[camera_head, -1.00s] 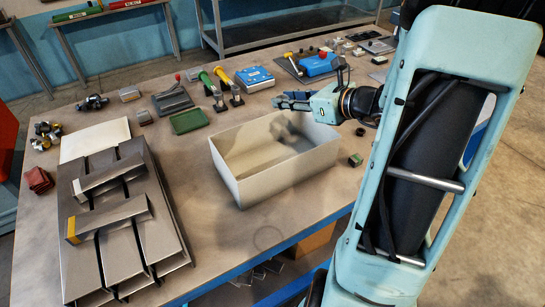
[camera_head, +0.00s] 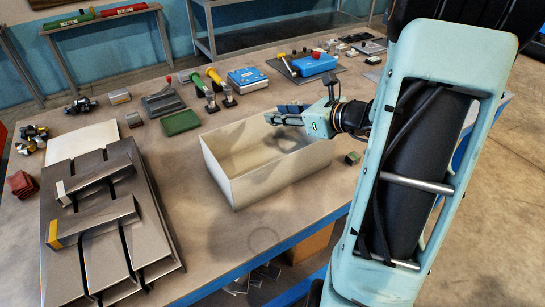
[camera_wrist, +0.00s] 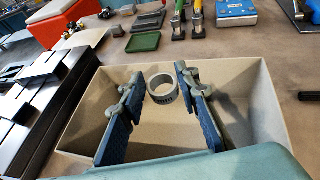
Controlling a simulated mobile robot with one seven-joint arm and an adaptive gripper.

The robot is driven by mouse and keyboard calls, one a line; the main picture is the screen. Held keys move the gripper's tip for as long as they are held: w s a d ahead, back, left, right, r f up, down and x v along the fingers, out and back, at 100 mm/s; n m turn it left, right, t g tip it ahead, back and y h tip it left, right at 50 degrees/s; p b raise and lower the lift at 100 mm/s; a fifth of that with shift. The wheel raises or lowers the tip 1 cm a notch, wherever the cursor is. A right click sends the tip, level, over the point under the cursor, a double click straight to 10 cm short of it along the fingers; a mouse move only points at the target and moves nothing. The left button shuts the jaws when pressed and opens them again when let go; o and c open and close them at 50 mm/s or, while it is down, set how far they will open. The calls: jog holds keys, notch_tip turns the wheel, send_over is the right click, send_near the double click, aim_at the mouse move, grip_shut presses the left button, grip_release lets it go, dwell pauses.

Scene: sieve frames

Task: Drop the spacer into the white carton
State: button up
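The white carton (camera_head: 222,180) is open-topped and stands on the table; its rim surrounds my fingers in the wrist view (camera_wrist: 85,135). The spacer is a light grey ring (camera_wrist: 163,97), seen between the far ends of my two blue fingers. My gripper (camera_head: 277,114) is over the back part of the carton, with its fingers pointing left in the head view; it also shows in the wrist view (camera_wrist: 162,78). The ring cannot be made out in the head view.
A steel rack (camera_head: 110,225) stands left of the carton. A green tray (camera_head: 181,123), yellow-handled clamp (camera_head: 215,78) and blue box (camera_head: 247,78) lie behind it. The table front is clear.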

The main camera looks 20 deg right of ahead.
jog(key=o, duration=0.4)
jog(key=shift+c, duration=0.2)
jog(key=v, duration=1.2)
